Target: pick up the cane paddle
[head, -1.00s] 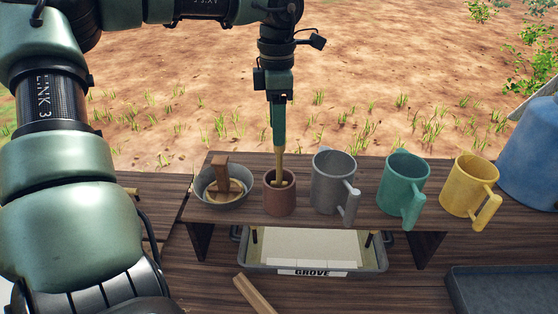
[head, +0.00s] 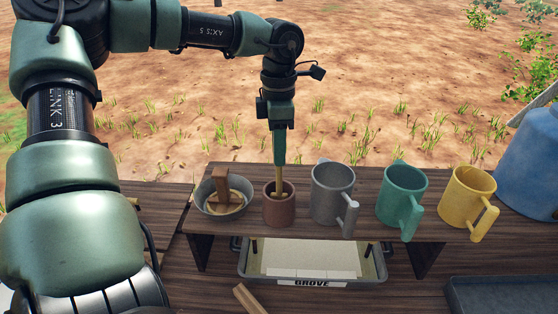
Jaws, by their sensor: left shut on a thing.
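The cane paddle (head: 279,180) is a thin tan stick standing nearly upright, its lower end inside a reddish-brown cup (head: 279,212) on the raised wooden shelf. My left gripper (head: 279,158) points straight down over the cup and is shut on the paddle's upper part. The paddle's lowest part is hidden inside the cup. My right gripper is not in view.
Left of the cup is a grey bowl (head: 222,207) holding a brown wooden-handled tool. Grey (head: 331,196), green (head: 400,192) and yellow (head: 466,193) mugs stand to the right. A grey "GROVE" tray (head: 311,282) is below the shelf. A blue container (head: 530,165) is far right.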

